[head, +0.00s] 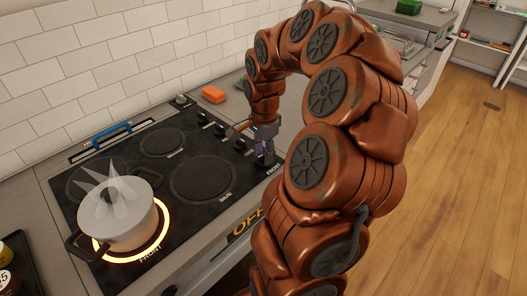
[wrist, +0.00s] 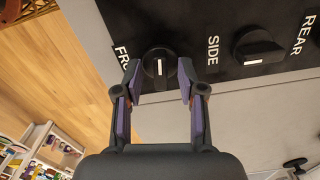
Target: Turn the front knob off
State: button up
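The front knob (wrist: 160,68) is round and black, beside the partly hidden FRONT label (wrist: 121,58). Its white mark is upright in the wrist view, while the side knob's mark lies nearly flat. My gripper (wrist: 159,80) is open, with one purple-padded finger on each side of the front knob. I see gaps between pads and knob; contact is not clear. In the head view my gripper (head: 264,155) is over the cooktop's right front corner and hides the knob. The front burner (head: 163,240) glows orange under a pot.
The side knob (wrist: 258,50) is right of my fingers in the wrist view. An orange sponge (head: 213,95) lies behind the panel. Yellow OFF lettering (head: 245,224) shows on the stove front.

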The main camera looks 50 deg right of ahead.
grip_shut()
jog(key=shift+d+n+b, duration=0.1)
jog(key=shift+n+b, duration=0.2)
jog(key=shift+b, duration=0.15)
jog(key=n+b, duration=0.2)
jog(key=shift+f+n+b, duration=0.15)
jog(key=shift+n+b, duration=0.25)
jog(key=n+b, duration=0.3)
jog(key=n, duration=0.1)
jog(key=shift+n, duration=0.3)
jog(key=n+b, duration=0.2)
jog(key=n, duration=0.9)
jog(key=shift+r+n, duration=0.25)
jog(key=shift+n, duration=0.15)
